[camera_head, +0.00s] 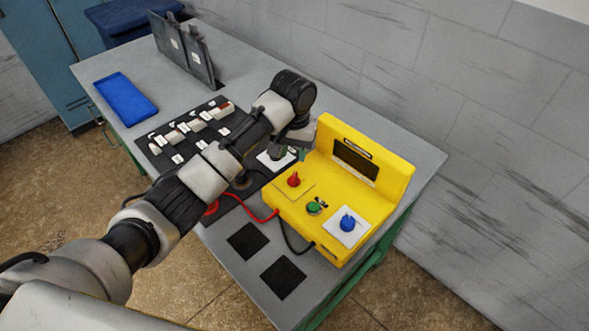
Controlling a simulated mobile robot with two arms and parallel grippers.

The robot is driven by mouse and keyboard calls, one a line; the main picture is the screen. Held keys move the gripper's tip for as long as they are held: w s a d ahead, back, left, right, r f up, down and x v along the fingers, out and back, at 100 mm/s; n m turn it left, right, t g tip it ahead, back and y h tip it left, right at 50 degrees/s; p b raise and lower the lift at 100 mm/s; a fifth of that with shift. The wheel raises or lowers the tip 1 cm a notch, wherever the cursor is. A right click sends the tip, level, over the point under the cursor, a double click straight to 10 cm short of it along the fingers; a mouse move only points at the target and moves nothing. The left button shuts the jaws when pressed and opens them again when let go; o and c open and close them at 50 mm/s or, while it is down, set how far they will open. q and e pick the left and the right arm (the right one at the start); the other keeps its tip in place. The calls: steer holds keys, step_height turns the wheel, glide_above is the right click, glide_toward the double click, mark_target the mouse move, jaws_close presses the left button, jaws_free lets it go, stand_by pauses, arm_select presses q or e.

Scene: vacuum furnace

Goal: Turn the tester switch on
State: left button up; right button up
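The yellow tester (330,185) stands near the right end of the grey table, with a dark display (356,160) on its raised back. Its front carries a red knob (293,179), a green knob (315,207) with small dark marks beside it, and a blue knob (347,223) on a white plate. I cannot read which position the green knob is in. My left arm reaches across the table from the lower left. My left gripper (296,145) is beside the tester's left back edge, above the knobs' level; its fingers are mostly hidden. My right gripper is not in view.
A black board (196,129) with several small white parts lies left of the tester, partly under my arm. Red and black leads run from the tester. Two black squares (283,277) lie in front. A blue tray (126,98) and dark upright plates (184,49) are farther left. A wall is behind.

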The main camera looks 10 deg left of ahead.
mark_target(294, 177)
arm_select(q)
step_height(294, 177, down, 4)
steer(key=shift+s+r+p, duration=0.1)
steer(key=shift+r+p, duration=0.15)
steer(key=shift+p, duration=0.05)
step_height(294, 177, down, 6)
steer(key=shift+r+p, duration=0.15)
steer(key=shift+p, duration=0.15)
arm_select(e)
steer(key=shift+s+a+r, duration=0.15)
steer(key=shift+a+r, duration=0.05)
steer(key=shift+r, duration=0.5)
arm_select(q)
steer(key=shift+c, duration=0.4)
jaws_close()
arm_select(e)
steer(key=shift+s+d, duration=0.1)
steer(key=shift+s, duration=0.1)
